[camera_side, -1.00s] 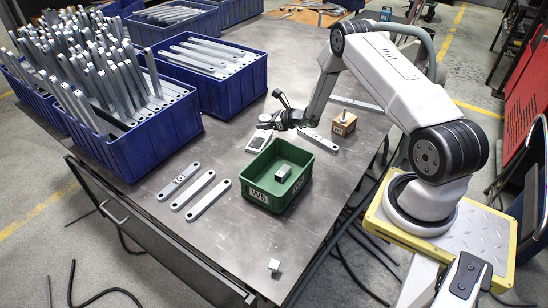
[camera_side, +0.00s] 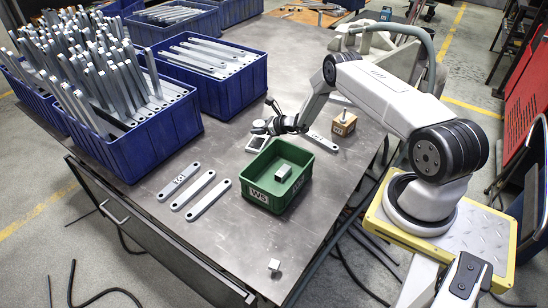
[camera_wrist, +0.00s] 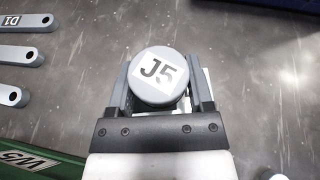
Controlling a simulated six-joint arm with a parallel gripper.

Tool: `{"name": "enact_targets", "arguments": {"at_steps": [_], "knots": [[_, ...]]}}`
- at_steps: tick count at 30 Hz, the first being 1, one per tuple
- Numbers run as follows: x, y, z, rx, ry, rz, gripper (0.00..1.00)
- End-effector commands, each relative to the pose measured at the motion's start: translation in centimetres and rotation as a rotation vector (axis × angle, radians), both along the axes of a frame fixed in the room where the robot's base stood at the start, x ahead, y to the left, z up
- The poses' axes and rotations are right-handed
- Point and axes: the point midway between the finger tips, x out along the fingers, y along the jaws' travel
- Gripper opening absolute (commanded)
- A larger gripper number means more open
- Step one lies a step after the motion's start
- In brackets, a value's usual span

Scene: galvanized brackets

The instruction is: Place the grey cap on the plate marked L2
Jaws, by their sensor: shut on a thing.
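The grey cap (camera_wrist: 158,84) is a round piece with a J5 label on its top. In the wrist view it sits between the two fingers of my gripper (camera_wrist: 160,92), which is shut on it. In the side view my gripper (camera_side: 268,126) is beyond the green bin, close to a small white device on the table. Three flat metal bars (camera_side: 186,190) lie left of the green bin; the leftmost bar (camera_side: 178,181) carries a label, which also shows in the wrist view (camera_wrist: 12,21). I cannot read L2 on anything.
The green bin (camera_side: 262,170) marked W5 holds a small metal block (camera_side: 283,172). The white device (camera_side: 257,143) lies close to my gripper. A wooden block (camera_side: 344,124) stands to the right. Blue crates (camera_side: 140,145) of bars fill the left and back. Table left of the green bin is partly bare.

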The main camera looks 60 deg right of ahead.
Motion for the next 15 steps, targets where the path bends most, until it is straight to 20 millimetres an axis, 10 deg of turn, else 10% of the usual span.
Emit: {"name": "enact_targets", "arguments": {"at_steps": [15], "knots": [[0.6, -0.2, -3.1, -0.001, 0.000, -0.002, 0.02]]}}
